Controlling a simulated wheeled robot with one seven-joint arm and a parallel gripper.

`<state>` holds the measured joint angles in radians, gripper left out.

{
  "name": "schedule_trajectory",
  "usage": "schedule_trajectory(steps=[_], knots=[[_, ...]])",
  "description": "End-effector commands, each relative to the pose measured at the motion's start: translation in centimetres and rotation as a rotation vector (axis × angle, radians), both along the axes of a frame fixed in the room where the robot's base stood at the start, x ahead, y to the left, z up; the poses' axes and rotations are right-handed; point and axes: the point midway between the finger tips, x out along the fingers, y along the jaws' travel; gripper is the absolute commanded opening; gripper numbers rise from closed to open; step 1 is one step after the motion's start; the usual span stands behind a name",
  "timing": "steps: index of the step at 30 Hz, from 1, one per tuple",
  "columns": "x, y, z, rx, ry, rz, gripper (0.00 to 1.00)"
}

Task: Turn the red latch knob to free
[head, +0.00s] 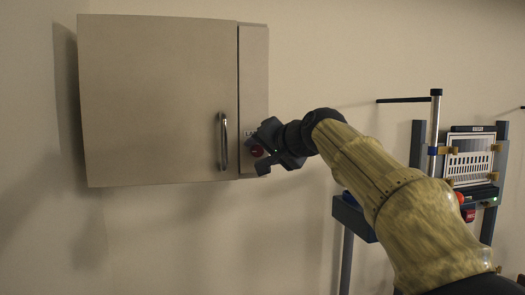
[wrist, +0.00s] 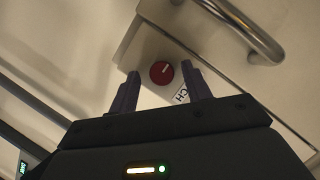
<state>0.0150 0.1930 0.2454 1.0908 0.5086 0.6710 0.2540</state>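The red latch knob (wrist: 161,72) is round, with a pale pointer line on its face. It sits on the narrow panel (head: 253,90) on the right side of the wall cabinet, under a label. In the head view the knob (head: 257,151) is partly hidden by my gripper (head: 265,155). In the wrist view my gripper (wrist: 160,88) is open, with one dark finger on each side of the knob's near edge. I see gaps between the fingers and the knob, and nothing is held. The label (wrist: 182,94) is partly covered by the right finger.
The cabinet door (head: 160,100) is closed, with a metal bar handle (head: 223,141) just left of the knob. A stand with a panel device (head: 469,165) is at right. The wall below the cabinet is clear.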

Motion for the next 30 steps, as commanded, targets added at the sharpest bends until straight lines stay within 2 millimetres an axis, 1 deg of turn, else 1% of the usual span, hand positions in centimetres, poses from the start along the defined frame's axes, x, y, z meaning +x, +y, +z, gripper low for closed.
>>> schedule_trajectory(steps=[7,11,17,30], knots=[[-0.2,-0.1,0.2,0.002,-0.003,-0.001,0.49],[-1.0,-0.7,0.4,0.003,-0.006,-0.003,0.49],[-3.7,-2.5,1.1,0.003,-0.007,-0.005,0.49],[-10.9,-7.0,3.6,0.001,-0.007,-0.005,0.49]])
